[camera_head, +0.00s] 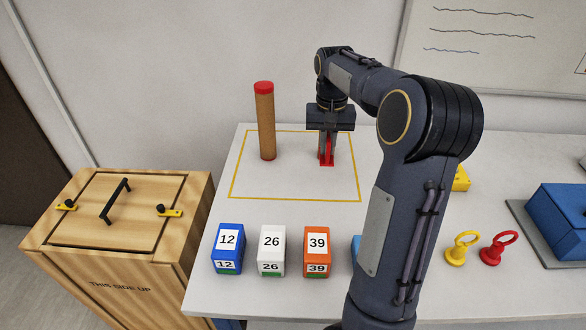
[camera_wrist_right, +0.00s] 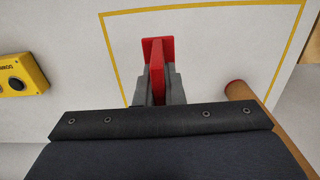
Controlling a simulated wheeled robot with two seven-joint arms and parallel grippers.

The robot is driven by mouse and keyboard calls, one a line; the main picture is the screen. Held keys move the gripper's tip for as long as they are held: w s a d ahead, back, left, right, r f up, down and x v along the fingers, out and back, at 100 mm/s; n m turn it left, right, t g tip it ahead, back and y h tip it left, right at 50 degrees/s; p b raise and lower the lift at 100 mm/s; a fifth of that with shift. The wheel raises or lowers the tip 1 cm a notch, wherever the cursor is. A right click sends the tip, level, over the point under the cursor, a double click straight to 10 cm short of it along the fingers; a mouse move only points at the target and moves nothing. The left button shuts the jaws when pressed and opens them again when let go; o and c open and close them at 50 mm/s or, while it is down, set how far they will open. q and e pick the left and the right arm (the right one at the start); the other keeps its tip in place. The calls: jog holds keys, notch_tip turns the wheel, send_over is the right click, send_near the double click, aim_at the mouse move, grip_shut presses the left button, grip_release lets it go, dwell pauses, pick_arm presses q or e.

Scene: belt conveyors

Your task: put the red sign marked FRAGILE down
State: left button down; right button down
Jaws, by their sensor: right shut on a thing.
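The red sign (camera_head: 327,160) is inside the yellow outlined rectangle (camera_head: 290,200) on the white table, at the rectangle's right side. My right gripper (camera_head: 327,147) points down over it and is shut on it. In the right wrist view the red sign (camera_wrist_right: 158,62) stands between the fingers of my right gripper (camera_wrist_right: 157,85), with its flat red base beyond them. I cannot tell whether the base touches the table. The FRAGILE marking does not show in either view. My left gripper is not in view.
A brown tube with a red cap (camera_head: 265,125) stands left of the sign, inside the rectangle. Numbered blue, white and orange boxes (camera_head: 271,250) stand at the front. Yellow and red ring pieces (camera_head: 490,248) and a blue bin (camera_head: 560,222) are at right. A wooden crate (camera_head: 120,225) stands left.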

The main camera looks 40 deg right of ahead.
jog(key=w+a+f, duration=0.1)
jog(key=f, duration=0.1)
jog(key=w+a+f, duration=0.3)
jog(key=a+f, duration=0.1)
jog(key=shift+w+a+f, duration=0.2)
jog(key=shift+w+a, duration=0.05)
jog(key=shift+w, duration=0.15)
jog(key=f, duration=0.3)
jog(key=shift+w+a+f, duration=0.15)
jog(key=shift+a, duration=0.15)
jog(key=shift+f, duration=0.35)
jog(key=c, duration=1.5)
grip_release()
jog(key=shift+f, duration=0.1)
jog(key=shift+c, duration=0.2)
